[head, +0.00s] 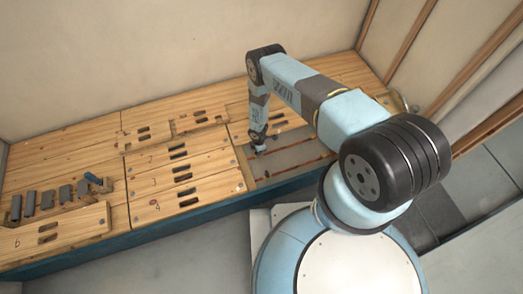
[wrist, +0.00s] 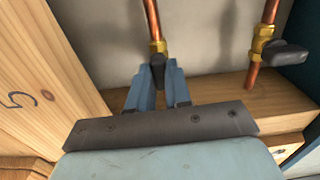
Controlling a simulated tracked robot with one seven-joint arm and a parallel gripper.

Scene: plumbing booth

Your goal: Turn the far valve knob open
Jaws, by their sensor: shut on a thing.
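In the wrist view, a dark valve knob (wrist: 157,66) sits on a brass valve body (wrist: 158,47) on a copper pipe. My gripper (wrist: 156,78) is shut on this knob, with one blue finger on each side of it. A second valve has a dark handle (wrist: 285,54) and a brass body (wrist: 262,38) on another copper pipe to the right, apart from my gripper. In the head view, my gripper (head: 258,149) reaches down at the left end of a grey recess. The valves are too small or hidden there to make out.
The grey recess (head: 285,158) holds copper pipes and lies among slotted wooden panels (head: 165,160). In the wrist view, a wooden panel marked 5 (wrist: 40,85) stands close on the left. Several grey pipe pieces (head: 48,197) lie at the bench's left end.

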